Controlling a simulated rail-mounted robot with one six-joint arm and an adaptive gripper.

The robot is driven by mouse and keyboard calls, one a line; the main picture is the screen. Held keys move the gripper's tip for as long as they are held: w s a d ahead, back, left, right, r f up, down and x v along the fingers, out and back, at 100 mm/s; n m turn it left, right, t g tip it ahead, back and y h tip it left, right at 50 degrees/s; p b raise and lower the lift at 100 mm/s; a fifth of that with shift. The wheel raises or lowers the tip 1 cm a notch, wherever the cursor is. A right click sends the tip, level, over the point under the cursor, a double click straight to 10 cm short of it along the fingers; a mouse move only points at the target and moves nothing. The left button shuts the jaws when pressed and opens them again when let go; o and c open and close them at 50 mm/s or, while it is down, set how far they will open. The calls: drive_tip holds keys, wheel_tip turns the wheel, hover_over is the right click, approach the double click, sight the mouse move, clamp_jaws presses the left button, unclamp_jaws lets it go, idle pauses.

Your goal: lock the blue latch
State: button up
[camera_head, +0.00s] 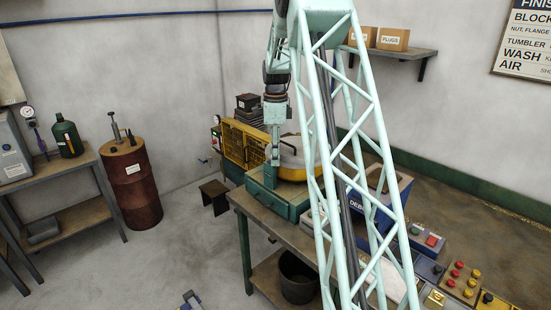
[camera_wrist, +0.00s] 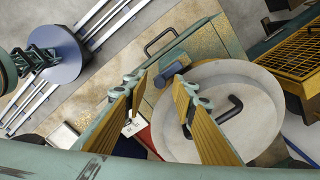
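A small blue-grey lever-like piece (camera_wrist: 170,73), which looks like the blue latch, sits at the rim of a round pale lid (camera_wrist: 262,125) in the wrist view. I cannot tell whether it is locked. The lid carries a dark bent handle (camera_wrist: 230,108). My gripper (camera_wrist: 158,84) is open, with its two yellow-padded fingers apart and nothing visibly held between them. The latch shows just beyond the fingertips, nearer the right finger; contact is not clear. In the head view my gripper (camera_head: 273,163) points down beside the round yellow-sided machine (camera_head: 293,170), and the latch cannot be made out.
The machine's green base (camera_head: 280,200) stands on a workbench. A yellow mesh guard (camera_head: 245,145) is close behind; it also shows in the wrist view (camera_wrist: 294,52). A blue box (camera_head: 378,205) and button panels (camera_head: 462,283) lie to the right. The floor at left is mostly open.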

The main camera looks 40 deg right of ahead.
drive_tip(key=shift+f, duration=0.2)
drive_tip(key=shift+c, duration=0.2)
drive_tip(key=c, duration=0.8)
drive_tip(key=shift+d+n, duration=0.1)
drive_tip(key=shift+n, duration=0.3)
drive_tip(key=shift+w+d+n+p, duration=0.25)
drive_tip(key=shift+d+n+p, duration=0.15)
drive_tip(key=shift+n, duration=1.2)
drive_tip(key=shift+w+d+n+p, duration=0.2)
drive_tip(key=shift+d+n+p, duration=0.25)
drive_tip(key=shift+n, duration=1.15)
drive_tip(key=shift+w+d+n+p, duration=0.25)
drive_tip(key=shift+d+n+p, duration=0.15)
drive_tip(key=shift+n, duration=1.2)
